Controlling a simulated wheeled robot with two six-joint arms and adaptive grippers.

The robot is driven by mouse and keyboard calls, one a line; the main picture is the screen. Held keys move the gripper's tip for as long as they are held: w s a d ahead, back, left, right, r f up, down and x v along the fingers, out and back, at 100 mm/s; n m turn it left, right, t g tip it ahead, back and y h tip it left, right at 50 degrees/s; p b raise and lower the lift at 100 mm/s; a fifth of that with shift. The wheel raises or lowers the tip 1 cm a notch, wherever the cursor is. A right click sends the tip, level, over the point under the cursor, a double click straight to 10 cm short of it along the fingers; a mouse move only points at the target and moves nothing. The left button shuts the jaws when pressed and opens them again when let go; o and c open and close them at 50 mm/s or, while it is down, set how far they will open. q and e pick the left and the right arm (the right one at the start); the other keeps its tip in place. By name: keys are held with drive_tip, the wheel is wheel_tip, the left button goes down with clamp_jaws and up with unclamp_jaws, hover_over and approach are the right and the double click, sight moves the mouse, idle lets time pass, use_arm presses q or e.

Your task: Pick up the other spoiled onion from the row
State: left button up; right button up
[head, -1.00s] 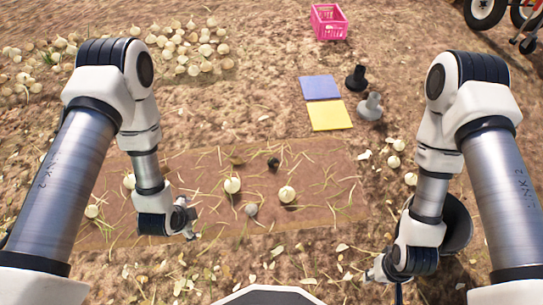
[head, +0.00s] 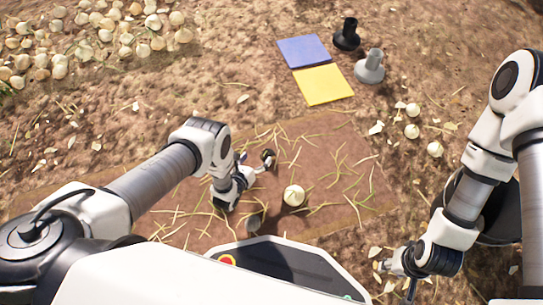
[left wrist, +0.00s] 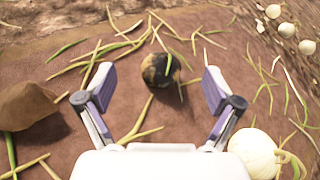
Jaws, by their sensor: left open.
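The spoiled onion is a dark, blotchy ball (head: 267,156) on the brown soil strip (head: 325,140). In the left wrist view the spoiled onion (left wrist: 160,69) lies centrally, just beyond the fingertips. My left gripper (head: 255,165) is open and low beside it, with its fingers (left wrist: 158,88) spread and nothing between them. A pale onion (head: 294,195) lies right of my left gripper; a pale onion also shows at lower right in the left wrist view (left wrist: 254,153). My right gripper (head: 396,276) is open and empty at the lower right.
A brown lump (left wrist: 27,105) lies beside the left finger in the left wrist view. Blue (head: 304,50) and yellow (head: 323,84) squares, and black (head: 347,36) and grey (head: 370,68) stands, are farther back. Several pale onions lie upper left.

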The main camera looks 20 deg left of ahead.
sight(264, 161)
use_arm(q)
drive_tip(key=f, duration=0.1)
drive_tip(key=s+f, duration=0.1)
drive_tip(key=f+b, duration=0.1)
drive_tip(key=shift+s+d+f, duration=0.1)
drive_tip(key=shift+s+d, duration=0.05)
drive_tip(key=shift+s, duration=0.2)
drive_tip(key=b+x, duration=0.1)
drive_tip(key=x, duration=0.1)
drive_tip(key=b+x, duration=0.3)
drive_tip(key=x, duration=0.1)
drive_tip(key=shift+d+f+b, duration=0.3)
drive_tip(key=shift+d+f, duration=0.05)
drive_tip(key=shift+f, duration=0.1)
drive_tip(key=shift+w, duration=0.3)
drive_tip(key=shift+r, duration=0.2)
drive_tip(key=c, duration=1.3)
